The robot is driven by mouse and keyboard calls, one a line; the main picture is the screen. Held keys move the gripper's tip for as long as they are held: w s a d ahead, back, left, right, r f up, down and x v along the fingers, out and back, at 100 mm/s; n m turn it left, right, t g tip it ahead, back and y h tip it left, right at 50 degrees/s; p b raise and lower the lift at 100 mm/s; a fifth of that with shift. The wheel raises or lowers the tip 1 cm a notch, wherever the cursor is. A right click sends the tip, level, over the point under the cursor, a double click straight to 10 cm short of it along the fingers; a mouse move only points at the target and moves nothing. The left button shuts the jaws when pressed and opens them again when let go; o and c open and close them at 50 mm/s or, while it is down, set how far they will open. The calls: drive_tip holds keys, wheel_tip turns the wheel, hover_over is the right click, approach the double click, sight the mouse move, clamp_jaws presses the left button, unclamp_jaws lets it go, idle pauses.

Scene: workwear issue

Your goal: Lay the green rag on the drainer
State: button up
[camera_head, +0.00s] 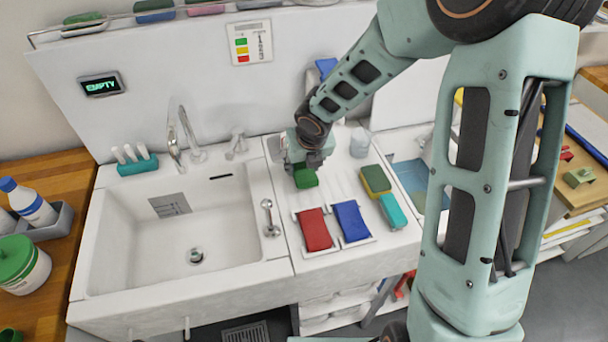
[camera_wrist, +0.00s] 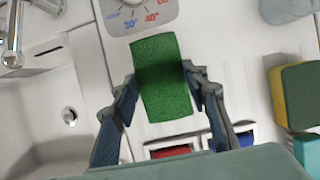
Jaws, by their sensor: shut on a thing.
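My gripper (camera_head: 308,162) is over the white ribbed drainer (camera_head: 342,183), to the right of the sink basin. It is shut on the green rag (camera_head: 305,178), which hangs just below the fingers in the head view. In the wrist view the green rag (camera_wrist: 160,90) is a flat rectangle between the two fingers (camera_wrist: 163,90). I cannot tell whether its underside touches the drainer. A red rag (camera_head: 314,229) and a blue rag (camera_head: 351,221) lie side by side in white-framed places at the drainer's front.
A yellow-green sponge (camera_head: 375,181) and a teal block (camera_head: 392,211) lie at the drainer's right. A clear cup (camera_head: 359,142) stands at the back. The sink basin (camera_head: 185,235) is empty, with a tap (camera_head: 190,135) behind it. A dial (camera_wrist: 140,12) shows beyond the rag.

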drive_tip(key=shift+f+b, duration=0.3)
drive_tip(key=shift+f, duration=1.1)
drive_tip(key=o, duration=1.3)
drive_tip(key=shift+c, duration=0.2)
drive_tip(key=p+v, duration=0.4)
drive_tip(key=v, duration=0.5)
drive_tip(key=shift+d+r+p, duration=0.2)
drive_tip(key=shift+r+p, duration=0.15)
drive_tip(key=shift+r, duration=0.05)
drive_tip(key=shift+v, duration=1.2)
drive_tip(key=shift+s+a+f, duration=0.1)
